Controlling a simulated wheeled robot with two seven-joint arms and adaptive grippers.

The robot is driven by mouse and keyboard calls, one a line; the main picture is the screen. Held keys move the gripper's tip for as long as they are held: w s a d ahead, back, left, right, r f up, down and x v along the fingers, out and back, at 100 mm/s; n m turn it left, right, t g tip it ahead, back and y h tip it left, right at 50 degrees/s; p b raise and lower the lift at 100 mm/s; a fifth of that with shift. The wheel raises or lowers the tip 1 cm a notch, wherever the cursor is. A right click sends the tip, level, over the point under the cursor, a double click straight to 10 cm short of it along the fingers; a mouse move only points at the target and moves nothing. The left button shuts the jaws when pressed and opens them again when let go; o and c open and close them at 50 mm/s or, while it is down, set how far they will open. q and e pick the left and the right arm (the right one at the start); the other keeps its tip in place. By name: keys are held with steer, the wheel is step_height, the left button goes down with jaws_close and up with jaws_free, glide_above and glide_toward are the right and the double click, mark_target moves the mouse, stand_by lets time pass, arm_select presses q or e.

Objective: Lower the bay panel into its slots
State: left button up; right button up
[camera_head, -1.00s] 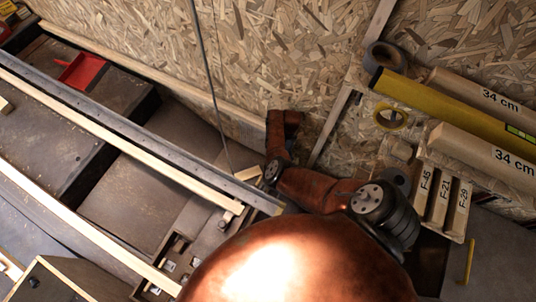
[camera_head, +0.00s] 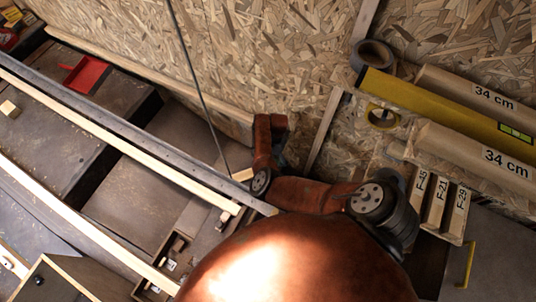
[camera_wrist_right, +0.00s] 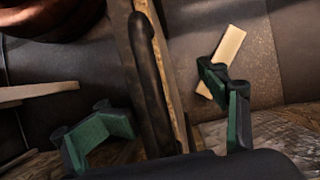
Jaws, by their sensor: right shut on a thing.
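In the right wrist view, my right gripper (camera_wrist_right: 165,118) has its two dark fingers with green pads on either side of a long dark rounded bar (camera_wrist_right: 152,85). It is shut on this bar; the pad contact is not clear to see. The bar runs along a wooden strip (camera_wrist_right: 178,85). I cannot tell whether the bar is part of the bay panel, and I cannot make out the panel or its slots for certain. In the head view, my copper right arm bends at the centre and its gripper is hidden. My left gripper is not in view.
Long rails (camera_head: 125,128) and pale battens (camera_head: 75,220) cross the left. A red tray (camera_head: 83,74) lies beyond them. A chipboard wall (camera_head: 255,50) stands behind. At right are a yellow level (camera_head: 440,105), tape rolls (camera_head: 382,116) and labelled pieces (camera_head: 437,205). A pale block (camera_wrist_right: 229,55) lies beside my right finger.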

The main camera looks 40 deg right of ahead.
steer(key=shift+w+r, duration=0.3)
steer(key=shift+w, duration=0.4)
steer(key=v, duration=1)
steer(key=shift+s+d+r, duration=0.15)
steer(key=shift+s+r, duration=0.2)
steer(key=c, duration=0.5)
steer(key=shift+s+d+r, duration=0.1)
steer(key=shift+d+r, duration=0.05)
steer(key=shift+r, duration=0.1)
